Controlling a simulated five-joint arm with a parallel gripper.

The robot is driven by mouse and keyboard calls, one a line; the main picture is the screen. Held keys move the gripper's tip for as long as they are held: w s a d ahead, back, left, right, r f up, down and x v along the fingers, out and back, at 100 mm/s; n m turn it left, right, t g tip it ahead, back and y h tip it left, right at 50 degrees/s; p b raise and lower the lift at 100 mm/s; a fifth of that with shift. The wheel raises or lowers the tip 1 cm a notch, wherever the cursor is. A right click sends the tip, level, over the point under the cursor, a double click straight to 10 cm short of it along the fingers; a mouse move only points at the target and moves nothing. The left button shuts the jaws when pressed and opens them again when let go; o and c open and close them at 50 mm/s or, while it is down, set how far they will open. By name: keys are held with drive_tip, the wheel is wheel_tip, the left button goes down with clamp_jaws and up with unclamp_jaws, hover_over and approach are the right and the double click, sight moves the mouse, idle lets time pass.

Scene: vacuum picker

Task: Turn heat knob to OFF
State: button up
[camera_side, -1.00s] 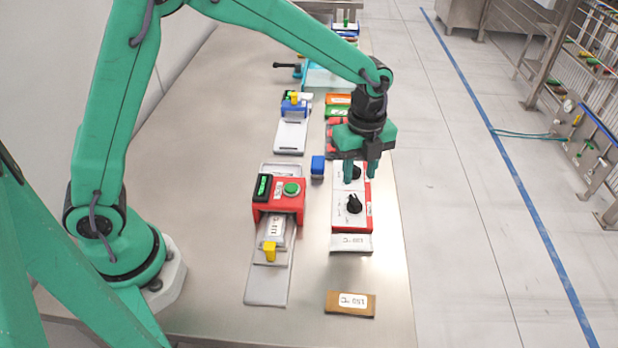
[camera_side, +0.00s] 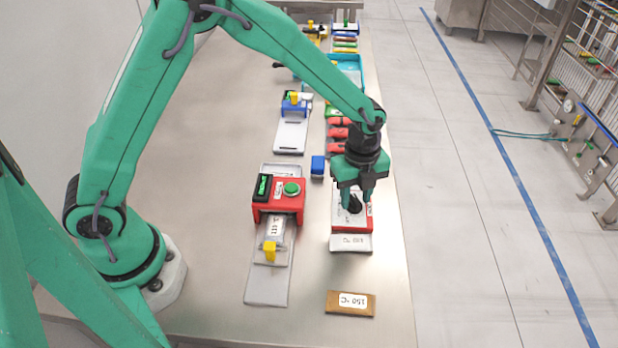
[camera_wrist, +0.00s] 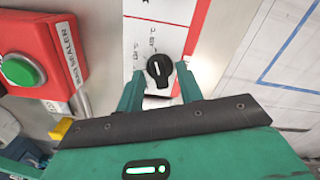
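A black rotary knob (camera_side: 354,204) with a white pointer line stands on a white panel with a red border (camera_side: 367,223). The knob also shows in the wrist view (camera_wrist: 158,66), its pointer nearly upright in the picture. Small print beside it is too blurred to read. My gripper (camera_side: 357,201) is open, pointing down over the panel. In the wrist view its two fingers lie left and right of the knob, with gaps on both sides. The panel's second knob, farther back, is hidden behind my gripper in the side view.
A red sealer box (camera_side: 280,198) with a green button stands left of the panel, and a small blue block (camera_side: 318,166) behind it. A grey plate (camera_side: 351,243) and a brown 150 °C plate (camera_side: 350,304) lie in front. Bare table separates them.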

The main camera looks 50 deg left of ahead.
drive_tip(key=shift+c, duration=0.3)
clamp_jaws()
drive_tip(key=shift+n, duration=0.3)
drive_tip(key=n, duration=0.5)
drive_tip(key=shift+n, duration=0.4)
drive_tip(key=n, duration=1.3)
drive_tip(key=shift+r+n, duration=0.1)
drive_tip(key=shift+n, duration=0.2)
drive_tip(key=n, duration=0.6)
drive_tip(key=shift+n, duration=0.4)
